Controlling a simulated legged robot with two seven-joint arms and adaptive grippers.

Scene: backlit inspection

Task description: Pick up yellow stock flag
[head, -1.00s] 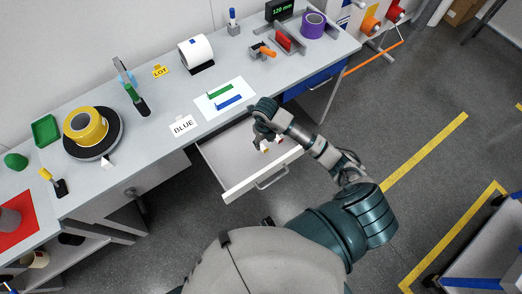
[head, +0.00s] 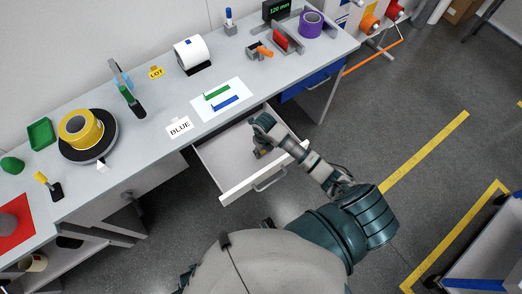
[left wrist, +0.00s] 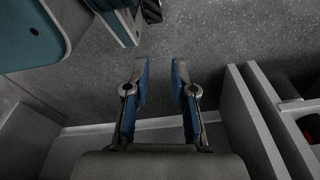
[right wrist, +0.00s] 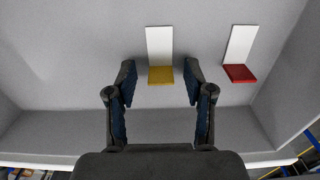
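The yellow stock flag (right wrist: 161,75) shows in the right wrist view as a white strip with a yellow block at its near end, in the open drawer (head: 232,189). My right gripper (right wrist: 159,70) is open, with one finger either side of the yellow block and a gap on both sides. In the head view my right gripper (head: 259,149) reaches down into the drawer and hides the flag. My left gripper (left wrist: 161,66) is open and empty in the left wrist view, over the floor beside grey furniture panels.
A red flag (right wrist: 240,73) stands right of the yellow one, close to the right finger. Drawer walls enclose both flags. The workbench (head: 100,190) above carries a BLUE card (head: 180,127), a yellow tape roll (head: 80,127) and a white roll (head: 193,53).

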